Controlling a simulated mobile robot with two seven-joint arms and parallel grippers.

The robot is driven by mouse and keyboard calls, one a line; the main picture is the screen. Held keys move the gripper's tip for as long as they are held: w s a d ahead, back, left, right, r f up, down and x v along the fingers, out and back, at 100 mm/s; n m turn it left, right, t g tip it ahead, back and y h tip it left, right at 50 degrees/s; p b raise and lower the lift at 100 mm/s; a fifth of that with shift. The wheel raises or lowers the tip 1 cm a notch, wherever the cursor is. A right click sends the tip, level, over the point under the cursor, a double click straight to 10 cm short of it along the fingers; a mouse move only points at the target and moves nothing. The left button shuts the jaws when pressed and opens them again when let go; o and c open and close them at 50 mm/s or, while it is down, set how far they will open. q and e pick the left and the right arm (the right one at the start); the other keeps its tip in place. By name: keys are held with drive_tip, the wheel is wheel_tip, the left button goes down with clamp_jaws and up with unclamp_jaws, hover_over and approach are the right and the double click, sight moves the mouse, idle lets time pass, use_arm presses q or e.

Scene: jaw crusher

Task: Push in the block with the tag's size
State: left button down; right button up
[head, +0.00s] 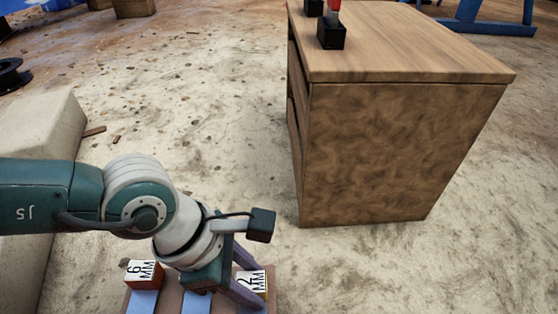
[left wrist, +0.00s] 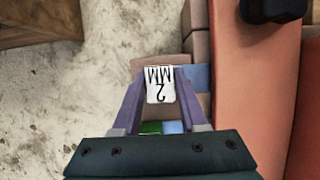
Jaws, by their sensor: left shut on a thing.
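My left gripper (head: 250,277) is at the bottom of the head view, its purple fingers on either side of a block with a white top marked 2 MM (head: 256,281). In the left wrist view the same 2 MM block (left wrist: 160,91) sits between the fingertips, and the gripper is shut on it. A red-orange block marked 6 MM (head: 146,274) stands to the left in the head view, with a blue strip (head: 142,301) in front of it. My arm hides the space between the two blocks. No tag is seen. My right gripper is not in view.
A wooden cabinet (head: 400,150) stands on the right with a black holder (head: 331,35) on top. A pale stone block (head: 45,130) lies at the left. In the left wrist view a large orange-red body (left wrist: 250,90) is close on the right. Bare ground lies between.

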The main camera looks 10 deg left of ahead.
use_arm(q)
drive_tip(key=shift+s+d+r+p, duration=0.1)
drive_tip(key=shift+s+d+p, duration=0.1)
drive_tip(key=shift+s+p, duration=0.3)
drive_tip(key=shift+s+d+r+p, duration=0.15)
drive_tip(key=shift+s+p, duration=0.15)
drive_tip(key=shift+s, duration=0.35)
drive_tip(key=shift+s+d+f, duration=0.15)
drive_tip(key=shift+s, duration=0.05)
drive_tip(key=shift+w, duration=0.15)
drive_tip(key=c, duration=0.8)
unclamp_jaws()
drive_tip(key=o, duration=0.3)
drive_tip(key=shift+s+f, duration=0.1)
drive_tip(key=shift+s, duration=0.15)
drive_tip(key=shift+o, duration=0.3)
drive_tip(key=shift+w, duration=0.15)
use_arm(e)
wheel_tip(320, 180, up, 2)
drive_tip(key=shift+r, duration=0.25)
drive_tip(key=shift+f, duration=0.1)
